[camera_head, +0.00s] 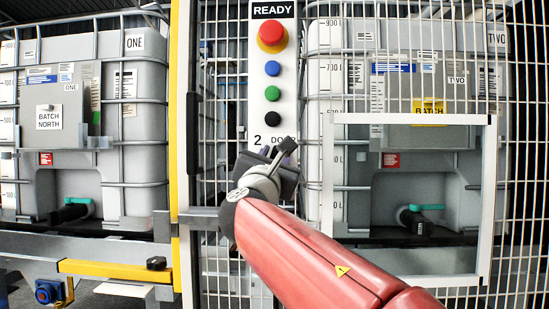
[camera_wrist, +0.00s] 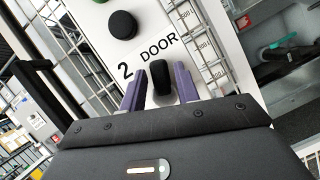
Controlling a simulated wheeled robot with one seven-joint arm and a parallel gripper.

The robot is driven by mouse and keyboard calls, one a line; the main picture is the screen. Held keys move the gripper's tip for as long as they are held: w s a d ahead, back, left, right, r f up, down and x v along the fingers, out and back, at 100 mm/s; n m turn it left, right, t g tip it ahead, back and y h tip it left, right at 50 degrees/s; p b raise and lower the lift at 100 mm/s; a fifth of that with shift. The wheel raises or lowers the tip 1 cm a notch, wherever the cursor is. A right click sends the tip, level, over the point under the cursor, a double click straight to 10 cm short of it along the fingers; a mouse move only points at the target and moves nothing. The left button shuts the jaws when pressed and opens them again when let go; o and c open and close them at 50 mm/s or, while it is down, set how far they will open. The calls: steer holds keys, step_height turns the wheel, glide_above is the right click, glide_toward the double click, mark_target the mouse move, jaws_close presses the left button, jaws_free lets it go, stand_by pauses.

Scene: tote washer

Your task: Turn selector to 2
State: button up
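The selector (camera_wrist: 161,77) is a small black knob below the "2 DOOR" label on a white panel (camera_head: 284,94). In the wrist view it stands between the two purple fingers of my gripper (camera_wrist: 160,84). My gripper is open, with a gap showing on each side of the knob. The "2" (camera_wrist: 125,71) is at the upper left of the knob in that view. In the head view my gripper (camera_head: 272,158) is in front of the panel's lower end and mostly hides the selector. I cannot tell which position the selector points to.
Above the label are a black button (camera_head: 272,118), a green button (camera_head: 272,93), a blue button (camera_head: 273,68) and a red mushroom button (camera_head: 272,37) under a "READY" sign. Wire mesh fencing surrounds the panel. A white-framed opening (camera_head: 489,200) is at the right, a yellow post (camera_head: 180,110) at the left.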

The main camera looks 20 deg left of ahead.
jaws_close()
steer(key=shift+n+y, duration=0.4)
steer(key=shift+s+a+f+n+g+y+p, duration=0.15)
steer(key=shift+a+n+g+y, duration=0.25)
steer(key=shift+n+y, duration=1.45)
steer(key=shift+a+r+n+g+y+p, duration=0.15)
steer(key=shift+n+g+y, duration=0.4)
steer(key=shift+n, duration=2.6)
steer(key=shift+s+a+f+n+g+y+p, duration=0.2)
steer(key=shift+n+g+y, duration=0.65)
steer(key=shift+n, duration=1.65)
steer(key=shift+w+a+t+y, duration=0.1)
steer(key=shift+w+t+y, duration=0.05)
steer(key=shift+t+y, duration=0.15)
steer(key=shift+o, duration=1.4)
jaws_free()
